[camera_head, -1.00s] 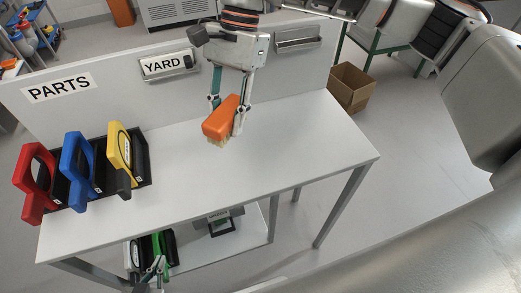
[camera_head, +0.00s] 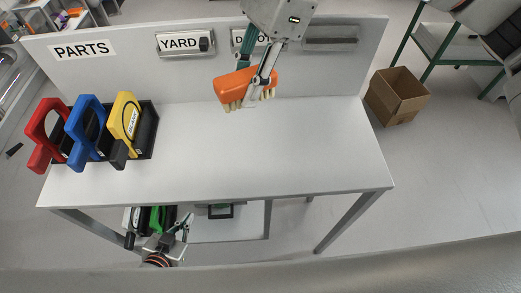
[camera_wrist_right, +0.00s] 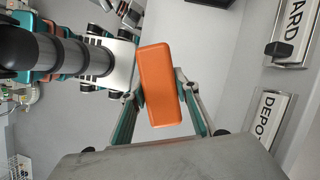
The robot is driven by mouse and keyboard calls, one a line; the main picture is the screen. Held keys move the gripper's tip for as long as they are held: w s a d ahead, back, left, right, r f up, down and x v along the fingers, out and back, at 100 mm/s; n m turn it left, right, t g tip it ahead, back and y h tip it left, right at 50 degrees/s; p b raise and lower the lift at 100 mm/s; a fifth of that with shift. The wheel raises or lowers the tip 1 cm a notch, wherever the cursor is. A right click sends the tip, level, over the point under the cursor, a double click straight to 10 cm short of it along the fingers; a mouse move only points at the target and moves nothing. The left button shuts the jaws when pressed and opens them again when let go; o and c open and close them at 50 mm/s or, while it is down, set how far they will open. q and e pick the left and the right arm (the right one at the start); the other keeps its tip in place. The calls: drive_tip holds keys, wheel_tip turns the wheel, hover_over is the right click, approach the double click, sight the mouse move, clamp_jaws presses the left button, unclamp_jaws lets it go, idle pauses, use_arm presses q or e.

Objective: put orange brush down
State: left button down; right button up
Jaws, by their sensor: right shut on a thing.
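The orange brush (camera_head: 233,86) is a block with pale bristles pointing down. My right gripper (camera_head: 262,78) is shut on it, one finger across its near side. The brush is at the back of the white table, in front of the upright panel; I cannot tell whether its bristles touch the tabletop. In the right wrist view the brush (camera_wrist_right: 160,85) lies slightly tilted between the two fingers of the right gripper (camera_wrist_right: 165,95). My left gripper (camera_head: 182,228) is low, in front of the table's front edge near the lower shelf; its small fingers do not show clearly whether they are open.
The white table (camera_head: 290,150) is clear in the middle and right. A red (camera_head: 40,135), a blue (camera_head: 85,125) and a yellow tool (camera_head: 125,118) stand in dark holders at the left. The panel carries PARTS, YARD (camera_head: 183,43) and partly hidden DEPOT labels. A cardboard box (camera_head: 398,95) stands on the floor.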

sight(245, 158)
wheel_tip(245, 158, down, 20)
drive_tip(key=shift+r+p, duration=0.1)
drive_tip(key=shift+p, duration=0.35)
idle(0.4)
drive_tip(key=o, duration=0.6)
drive_tip(key=shift+f, duration=0.2)
drive_tip(key=o, duration=0.4)
drive_tip(key=shift+r, duration=0.1)
drive_tip(key=shift+r, duration=0.25)
drive_tip(key=b+v, duration=0.1)
drive_tip(key=v, duration=1)
drive_tip(key=shift+d+r, duration=0.2)
drive_tip(key=shift+r, duration=0.15)
